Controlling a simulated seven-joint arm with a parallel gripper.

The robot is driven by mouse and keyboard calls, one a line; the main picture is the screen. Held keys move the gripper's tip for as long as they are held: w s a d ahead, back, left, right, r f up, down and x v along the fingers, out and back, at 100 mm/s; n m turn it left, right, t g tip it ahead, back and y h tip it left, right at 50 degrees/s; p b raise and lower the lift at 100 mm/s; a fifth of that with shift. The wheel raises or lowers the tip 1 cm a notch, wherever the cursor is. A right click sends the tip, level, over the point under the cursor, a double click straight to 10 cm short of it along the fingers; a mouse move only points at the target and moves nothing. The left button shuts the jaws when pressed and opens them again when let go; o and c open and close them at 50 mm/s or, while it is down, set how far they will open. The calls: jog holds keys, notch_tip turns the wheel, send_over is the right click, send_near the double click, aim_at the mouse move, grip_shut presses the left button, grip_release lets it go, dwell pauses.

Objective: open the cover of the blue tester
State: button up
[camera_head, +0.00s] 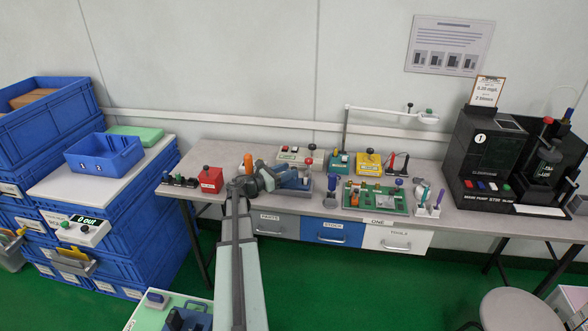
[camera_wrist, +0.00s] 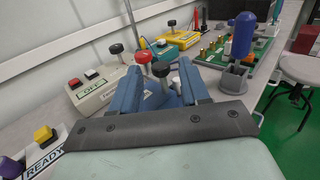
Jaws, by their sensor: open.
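My gripper (camera_head: 292,179) reaches over the bench near its middle, with its blue fingers spread. In the wrist view, the fingers (camera_wrist: 160,68) frame a blue body (camera_wrist: 160,91), which appears to be the blue tester.
A pale box with an OFF display (camera_wrist: 92,89) stands close on the left in the wrist view. Behind are a teal box (camera_head: 340,162) and a yellow box (camera_head: 367,163). A green board (camera_head: 352,207) and an upright blue-handled tool (camera_wrist: 240,38) are to the right.

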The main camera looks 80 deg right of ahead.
aim_at(294, 167)
jog(key=shift+x, duration=1.85)
jog(key=shift+c, duration=0.3)
grip_shut()
